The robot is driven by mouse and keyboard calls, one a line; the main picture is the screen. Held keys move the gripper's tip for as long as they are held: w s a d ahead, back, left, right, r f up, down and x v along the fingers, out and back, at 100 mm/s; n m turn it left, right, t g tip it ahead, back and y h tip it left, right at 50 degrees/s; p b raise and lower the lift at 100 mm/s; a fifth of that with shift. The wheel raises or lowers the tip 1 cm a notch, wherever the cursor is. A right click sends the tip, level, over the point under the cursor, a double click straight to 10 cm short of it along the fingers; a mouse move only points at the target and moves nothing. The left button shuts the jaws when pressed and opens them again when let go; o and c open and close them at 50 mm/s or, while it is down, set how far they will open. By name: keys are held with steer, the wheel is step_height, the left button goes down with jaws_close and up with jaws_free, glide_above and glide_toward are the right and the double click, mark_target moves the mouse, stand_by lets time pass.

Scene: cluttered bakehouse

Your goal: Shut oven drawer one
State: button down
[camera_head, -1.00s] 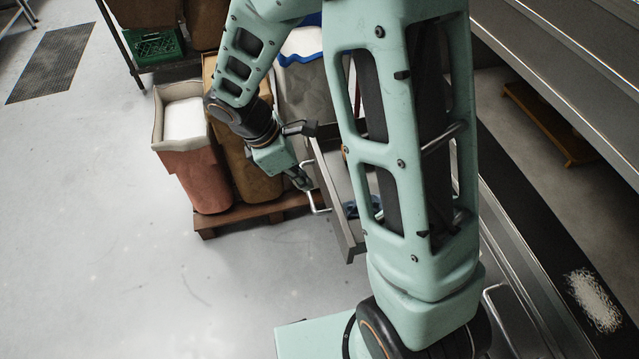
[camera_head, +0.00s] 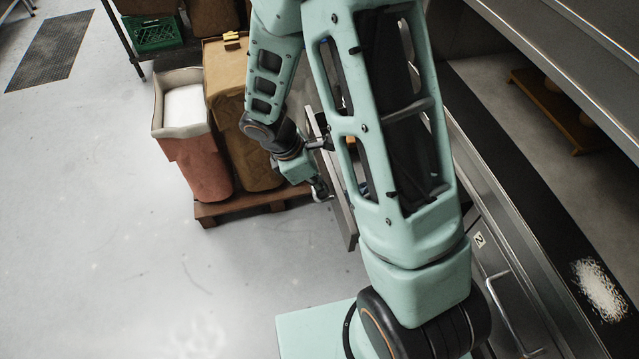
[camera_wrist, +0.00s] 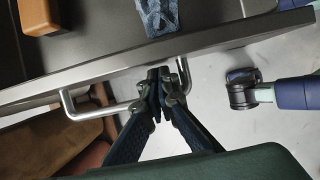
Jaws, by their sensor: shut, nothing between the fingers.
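The open oven drawer (camera_head: 347,225) sticks out from the oven on the far side of my arm, which hides much of it. I cannot read a number on it. In the wrist view its front edge (camera_wrist: 225,46) runs across the picture, with a metal bar handle (camera_wrist: 97,110) on its outer face. My gripper (camera_head: 321,190) is shut and empty at the drawer front. In the wrist view its fingertips (camera_wrist: 160,75) are at the handle, overlapping the bar; I cannot tell whether they touch the drawer face.
Inside the drawer lie a brown block (camera_wrist: 43,15) and a blue patterned cloth (camera_wrist: 158,14). Bins (camera_head: 195,155) stand on a wooden pallet (camera_head: 235,207) beyond the gripper. A closed drawer labelled 2 (camera_head: 479,240) is nearer.

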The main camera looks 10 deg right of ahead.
steer(key=d+p, duration=0.1)
steer(key=d, duration=0.8)
steer(key=w+d+p, duration=0.1)
steer(key=d, duration=0.9)
steer(key=d+p, duration=0.1)
steer(key=d, duration=0.9)
steer(key=shift+w+d+r+p, duration=0.1)
steer(key=shift+w+p, duration=0.1)
steer(key=shift+p, duration=0.2)
steer(key=shift+d, duration=0.35)
